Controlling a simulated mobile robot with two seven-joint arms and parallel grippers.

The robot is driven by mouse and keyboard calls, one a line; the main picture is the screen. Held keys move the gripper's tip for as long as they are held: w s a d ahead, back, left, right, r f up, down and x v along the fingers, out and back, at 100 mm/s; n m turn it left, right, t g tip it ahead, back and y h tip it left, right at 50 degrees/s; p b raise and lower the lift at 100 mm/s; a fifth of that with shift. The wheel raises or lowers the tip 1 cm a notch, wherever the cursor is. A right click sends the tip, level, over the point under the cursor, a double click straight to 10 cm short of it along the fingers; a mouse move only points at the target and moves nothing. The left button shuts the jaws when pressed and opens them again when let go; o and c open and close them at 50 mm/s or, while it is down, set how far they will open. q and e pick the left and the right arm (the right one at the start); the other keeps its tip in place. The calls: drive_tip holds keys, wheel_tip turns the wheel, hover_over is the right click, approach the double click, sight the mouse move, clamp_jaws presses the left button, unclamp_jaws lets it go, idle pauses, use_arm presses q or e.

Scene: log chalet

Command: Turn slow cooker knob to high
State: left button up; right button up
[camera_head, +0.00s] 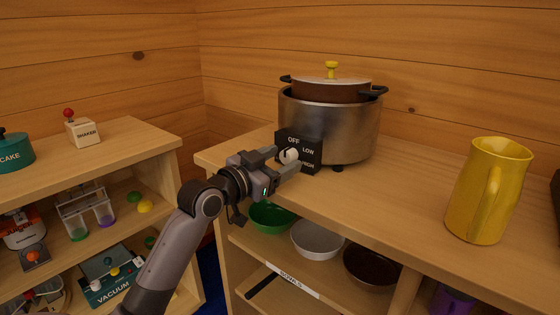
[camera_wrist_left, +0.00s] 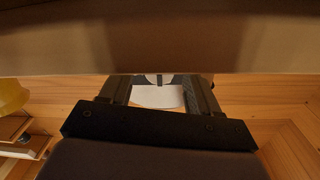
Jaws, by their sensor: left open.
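The slow cooker (camera_head: 330,120) is a steel pot with a brown insert, a lid with a yellow handle and black side handles. It stands on the wooden shelf top. Its black control panel (camera_head: 312,153) reads OFF at the top, LOW to the right and HIGH below. The round white knob (camera_head: 289,156) sits at the panel's left; its pointer setting is too small to tell. My left gripper (camera_head: 286,161) is open, its fingers on either side of the knob. The left wrist view shows the white knob (camera_wrist_left: 158,97) between both fingers; contact cannot be told. My right gripper is out of view.
A yellow pitcher (camera_head: 487,190) stands on the shelf top to the right. A second shelf unit (camera_head: 130,150) with toys stands at left. The shelf top before the pitcher is clear.

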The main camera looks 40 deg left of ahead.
use_arm(q)
drive_tip(key=shift+w, duration=0.15)
drive_tip(key=c, duration=1)
drive_tip(key=shift+c, duration=0.2)
